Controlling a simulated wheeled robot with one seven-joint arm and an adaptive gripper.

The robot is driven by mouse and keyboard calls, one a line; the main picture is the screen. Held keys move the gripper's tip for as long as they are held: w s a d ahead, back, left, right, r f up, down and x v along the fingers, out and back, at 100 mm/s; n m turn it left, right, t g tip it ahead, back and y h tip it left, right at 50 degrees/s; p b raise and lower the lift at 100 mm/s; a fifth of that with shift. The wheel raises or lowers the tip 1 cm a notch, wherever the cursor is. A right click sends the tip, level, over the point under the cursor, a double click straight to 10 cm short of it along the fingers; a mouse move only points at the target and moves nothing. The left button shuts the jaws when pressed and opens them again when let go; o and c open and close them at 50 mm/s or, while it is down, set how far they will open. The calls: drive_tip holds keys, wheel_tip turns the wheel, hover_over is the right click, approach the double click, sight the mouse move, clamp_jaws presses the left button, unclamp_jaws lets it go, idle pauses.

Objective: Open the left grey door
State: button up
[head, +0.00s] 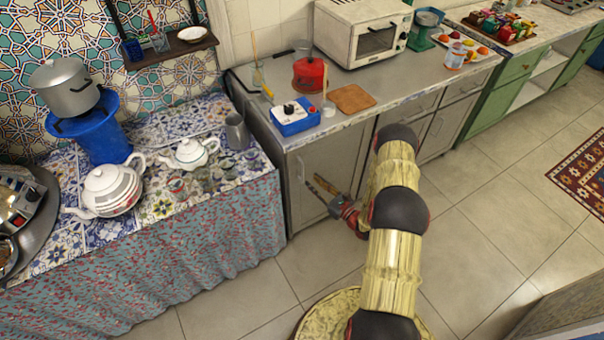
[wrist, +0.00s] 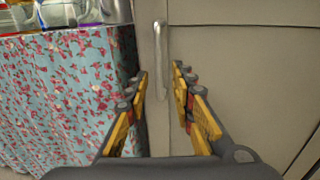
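The left grey door (head: 325,160) is shut on the front of the grey cabinet, beside the cloth-covered table. Its upright metal handle (head: 300,168) is near the door's left edge. In the wrist view the handle (wrist: 161,62) shows in the gap between my fingertips, a little above their middle, with the grey door (wrist: 235,85) to its right. My gripper (head: 314,184) is open and empty in front of the door, its fingers pointing at the handle side. In the wrist view the gripper (wrist: 159,76) has its fingers spread. I cannot tell how far the tips are from the handle.
The table with floral cloth (head: 225,215) borders the cabinet on the left, and its cloth (wrist: 65,95) is close to my left finger. The tiled floor (head: 480,215) to the right is clear.

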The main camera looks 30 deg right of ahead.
sight(303, 180)
drive_tip(key=b+x, duration=0.1)
drive_tip(key=x, duration=0.6)
drive_tip(key=shift+w+a+f, duration=0.1)
drive_tip(key=shift+w, duration=0.05)
drive_tip(key=shift+c, duration=0.4)
clamp_jaws()
idle(0.4)
